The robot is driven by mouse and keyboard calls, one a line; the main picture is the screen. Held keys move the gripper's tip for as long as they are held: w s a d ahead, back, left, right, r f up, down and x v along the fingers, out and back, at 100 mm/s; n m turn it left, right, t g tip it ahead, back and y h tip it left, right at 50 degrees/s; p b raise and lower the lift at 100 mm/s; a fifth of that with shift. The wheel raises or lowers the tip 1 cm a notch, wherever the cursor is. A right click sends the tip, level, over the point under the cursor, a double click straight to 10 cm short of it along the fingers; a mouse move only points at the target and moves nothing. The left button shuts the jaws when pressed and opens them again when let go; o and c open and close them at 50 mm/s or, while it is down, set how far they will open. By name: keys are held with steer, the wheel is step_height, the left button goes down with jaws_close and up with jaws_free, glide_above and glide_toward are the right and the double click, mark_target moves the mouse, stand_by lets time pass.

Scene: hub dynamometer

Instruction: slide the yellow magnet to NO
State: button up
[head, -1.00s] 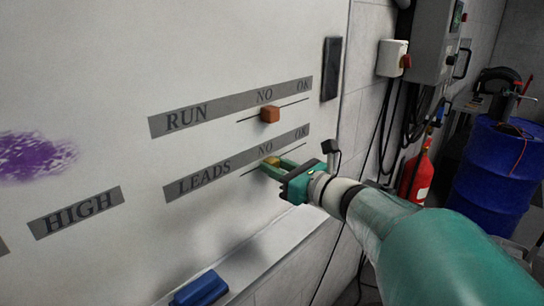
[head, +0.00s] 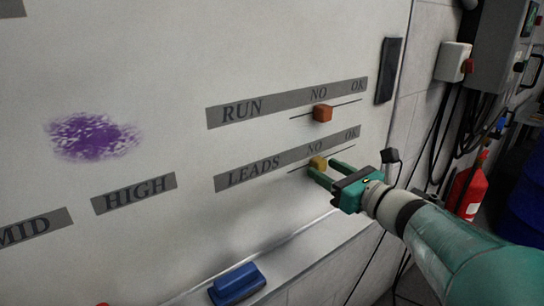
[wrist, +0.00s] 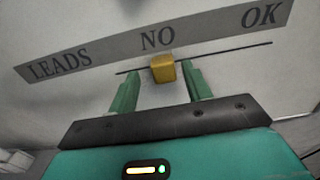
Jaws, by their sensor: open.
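The yellow magnet (head: 317,162) sits on the thin dark line of the LEADS strip (head: 253,173), below the word NO. In the wrist view the magnet (wrist: 163,69) is just under NO, slightly to the right of the word's middle. My gripper (head: 325,168) is open, at the board from the lower right. In the wrist view its two green fingers (wrist: 161,78) stand one on each side of the magnet. A gap shows on both sides, and the magnet is not gripped.
An orange magnet (head: 322,113) sits on the RUN line above, under NO. A dark bar (head: 389,70) is at the board's right edge. A blue eraser (head: 236,284) lies on the ledge below. A HIGH label (head: 134,193) and a purple scribble (head: 92,136) are to the left.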

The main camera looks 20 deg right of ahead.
steer(key=v, duration=1.2)
steer(key=shift+w+a, duration=0.1)
steer(key=shift+w, duration=0.05)
